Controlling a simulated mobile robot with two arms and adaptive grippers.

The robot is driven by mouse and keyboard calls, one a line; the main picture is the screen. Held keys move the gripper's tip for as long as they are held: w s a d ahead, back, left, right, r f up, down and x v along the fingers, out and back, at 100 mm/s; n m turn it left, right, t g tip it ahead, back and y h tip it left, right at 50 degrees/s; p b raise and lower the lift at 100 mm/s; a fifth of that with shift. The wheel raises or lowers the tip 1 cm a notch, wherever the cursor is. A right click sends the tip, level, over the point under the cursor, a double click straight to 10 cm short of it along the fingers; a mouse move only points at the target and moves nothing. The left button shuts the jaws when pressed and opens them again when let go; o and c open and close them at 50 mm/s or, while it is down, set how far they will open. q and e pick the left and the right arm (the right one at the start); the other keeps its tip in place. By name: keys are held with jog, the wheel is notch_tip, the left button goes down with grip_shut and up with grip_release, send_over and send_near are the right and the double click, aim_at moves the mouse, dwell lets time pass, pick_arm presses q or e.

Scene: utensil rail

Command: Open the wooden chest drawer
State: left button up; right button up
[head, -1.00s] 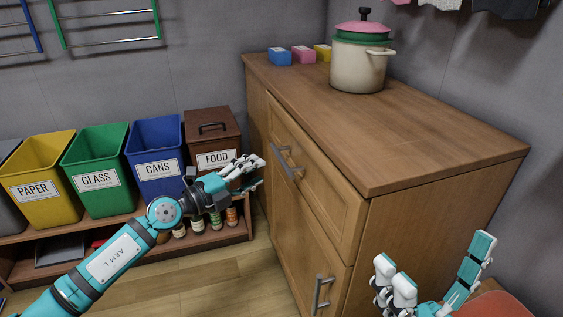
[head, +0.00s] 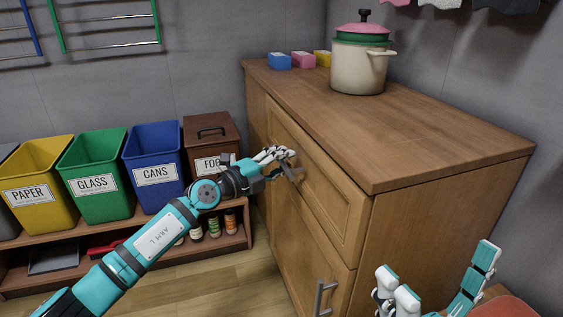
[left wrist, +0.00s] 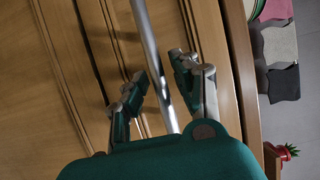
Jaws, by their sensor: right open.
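The wooden chest (head: 420,130) stands on the right in the head view. Its upper drawer (head: 335,203) looks flush with the front, so it is closed. The drawer's grey bar handle (left wrist: 146,32) runs between the fingers of my left gripper (left wrist: 160,84) in the left wrist view, with a gap visible beside the fingertips. In the head view my left gripper (head: 283,160) is at the handle and hides most of it. It is open around the bar. My right gripper (head: 440,280) is open and empty at the lower right, near the chest's side.
A lower door handle (head: 322,297) sticks out below the drawer. A cream pot (head: 358,68) and several small coloured boxes (head: 303,60) stand on the chest top. Labelled bins (head: 155,170) stand on a low shelf at left. The floor (head: 235,285) before the chest is clear.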

pick_arm(q)
grip_shut()
jog(key=shift+a+f, duration=0.1)
jog(key=shift+s+a, duration=0.15)
jog(key=shift+a, duration=0.05)
jog(key=s+a+p, duration=0.1)
jog(key=s+a, duration=0.2)
jog(key=a, duration=0.7)
jog(key=s+a+p, duration=0.1)
jog(key=s+a, duration=0.3)
jog(key=a, duration=0.7)
jog(key=shift+o, duration=1.9)
grip_release()
jog(key=shift+w, duration=0.1)
jog(key=shift+a, duration=0.1)
